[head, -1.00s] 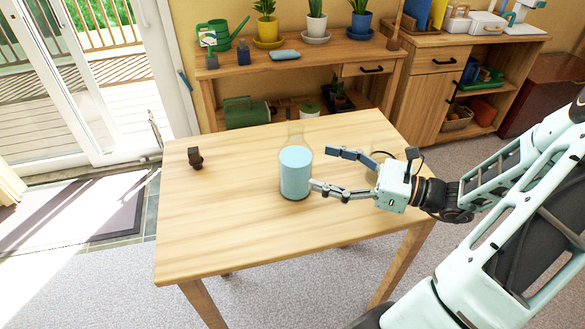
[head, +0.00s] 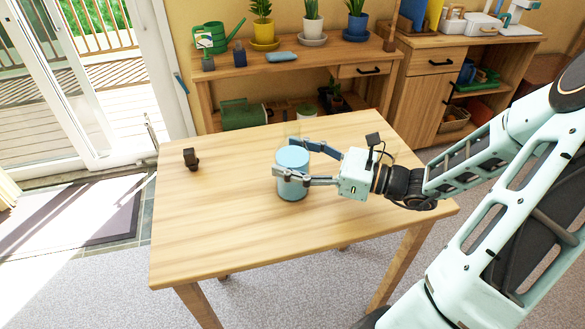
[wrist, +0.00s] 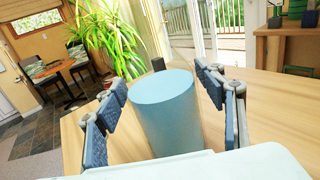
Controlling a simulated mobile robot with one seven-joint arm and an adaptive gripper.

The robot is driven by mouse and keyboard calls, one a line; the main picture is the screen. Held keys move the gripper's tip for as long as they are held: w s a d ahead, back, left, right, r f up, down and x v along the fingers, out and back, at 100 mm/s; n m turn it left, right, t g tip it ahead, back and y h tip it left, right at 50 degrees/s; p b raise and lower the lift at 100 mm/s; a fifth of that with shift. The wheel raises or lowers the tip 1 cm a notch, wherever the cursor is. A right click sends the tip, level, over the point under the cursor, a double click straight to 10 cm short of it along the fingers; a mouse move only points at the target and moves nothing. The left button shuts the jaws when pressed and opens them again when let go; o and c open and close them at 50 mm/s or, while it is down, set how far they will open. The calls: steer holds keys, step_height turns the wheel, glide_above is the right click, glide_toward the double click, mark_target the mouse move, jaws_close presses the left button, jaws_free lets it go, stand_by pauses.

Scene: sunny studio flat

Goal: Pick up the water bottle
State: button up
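The water bottle (head: 292,187) stands upright on the wooden table (head: 215,225), its lower part light blue and its neck clear and faint. My gripper (head: 282,157) is open, reaching in from the right with one finger on the far side of the bottle and one on the near side. In the wrist view my open gripper (wrist: 160,78) shows a gap on the left; the right finger is closer, and contact is unclear.
A small dark object (head: 191,158) stands at the table's far left. Behind the table, a wooden shelf (head: 330,52) holds potted plants and a green watering can (head: 207,36). A cabinet (head: 430,85) stands at the back right.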

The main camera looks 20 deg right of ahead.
mark_target(303, 145)
steer(key=c, duration=1.5)
jaws_close()
steer(key=shift+r, duration=0.15)
steer(key=shift+r+p, duration=0.35)
steer(key=shift+r, duration=0.2)
step_height(303, 145, up, 3)
steer(key=shift+f+p, duration=0.2)
steer(key=shift+p, duration=0.45)
steer(key=s+r, duration=0.9)
steer(key=s, duration=0.5)
steer(key=shift+d, duration=0.3)
